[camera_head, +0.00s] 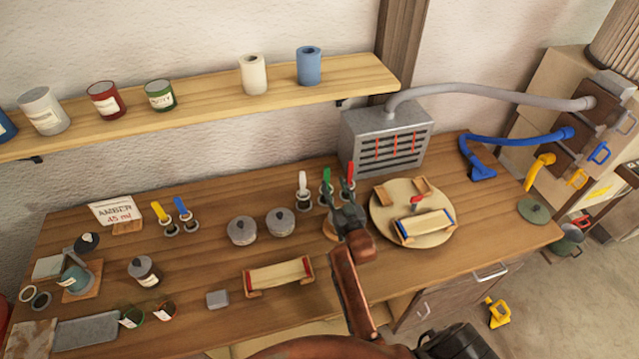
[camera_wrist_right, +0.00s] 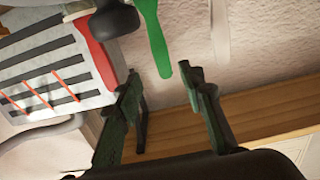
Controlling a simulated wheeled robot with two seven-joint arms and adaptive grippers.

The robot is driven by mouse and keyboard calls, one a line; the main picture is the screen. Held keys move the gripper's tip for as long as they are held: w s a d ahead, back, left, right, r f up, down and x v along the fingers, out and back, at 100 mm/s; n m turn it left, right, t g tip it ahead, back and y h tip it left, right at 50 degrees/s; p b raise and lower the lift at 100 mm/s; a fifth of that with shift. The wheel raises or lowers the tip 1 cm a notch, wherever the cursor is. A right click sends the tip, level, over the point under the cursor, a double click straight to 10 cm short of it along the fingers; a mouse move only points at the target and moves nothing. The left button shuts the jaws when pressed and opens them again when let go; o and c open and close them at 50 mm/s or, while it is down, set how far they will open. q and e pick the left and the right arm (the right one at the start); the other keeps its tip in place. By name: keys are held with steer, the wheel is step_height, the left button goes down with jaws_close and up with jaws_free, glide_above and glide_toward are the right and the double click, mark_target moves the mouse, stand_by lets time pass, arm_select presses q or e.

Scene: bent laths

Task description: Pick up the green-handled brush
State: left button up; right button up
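The green-handled brush (camera_head: 326,187) stands handle up in a holder on the workbench, between a white-handled brush (camera_head: 303,186) and a red-handled brush (camera_head: 350,174). My right gripper (camera_head: 343,208) is beside it and partly hides the holders. In the right wrist view the green handle (camera_wrist_right: 154,38) comes down from the top, its end near the gap between the open fingertips (camera_wrist_right: 160,80). The fingers look apart from the handle; the exact depth is hard to judge. A red handle (camera_wrist_right: 97,50) lies left of the green one. My left gripper is not in view.
A grey vented box (camera_head: 387,140) stands behind the brushes. A round wooden board (camera_head: 385,217) with parts lies to the right. Lidded grey pots (camera_head: 242,231) stand to the left.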

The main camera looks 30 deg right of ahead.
mark_target(327, 171)
steer(key=shift+w+d+r, duration=0.15)
steer(key=shift+w+r, duration=0.15)
steer(key=shift+w, duration=0.15)
steer(key=shift+w+r, duration=0.2)
steer(key=shift+w, duration=0.05)
steer(key=shift+x, duration=0.9)
steer(key=x, duration=0.3)
steer(key=shift+w+r+p, duration=0.25)
steer(key=shift+w+p, duration=0.05)
steer(key=shift+p, duration=0.05)
steer(key=shift+w, duration=0.25)
steer(key=shift+f, duration=0.1)
steer(key=c, duration=0.6)
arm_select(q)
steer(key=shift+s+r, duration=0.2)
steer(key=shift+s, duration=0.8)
arm_select(e)
jaws_close()
